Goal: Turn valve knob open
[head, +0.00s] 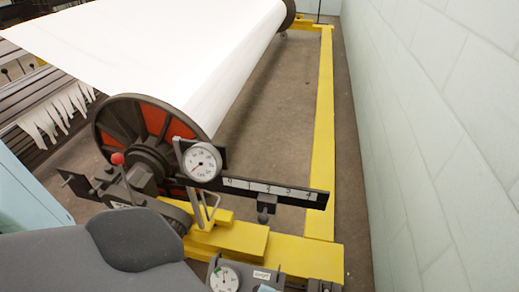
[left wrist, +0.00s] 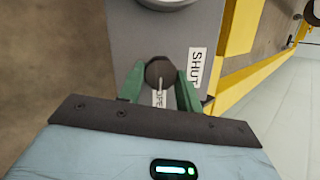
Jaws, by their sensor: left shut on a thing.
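The valve knob (left wrist: 158,68) is a small dark round knob on a grey box (left wrist: 130,30) in the left wrist view. A pale line on it points down towards a partly covered label that reads like "OPEN" (left wrist: 159,98). A "SHUT" label (left wrist: 196,68) sits to its right. My left gripper (left wrist: 160,78) has its green fingers on either side of the knob and is shut on it. In the head view the knob is not visible; the box's gauge (head: 224,279) and a white label (head: 262,274) show at the bottom edge. My right gripper is in neither view.
A large roller with white sheet (head: 200,40) and a dark, red-panelled end disc (head: 120,120) stands behind. A dial gauge (head: 201,162) and a numbered bar (head: 270,188) stick out above the yellow frame (head: 240,240). A pale block wall (head: 430,120) bounds the right.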

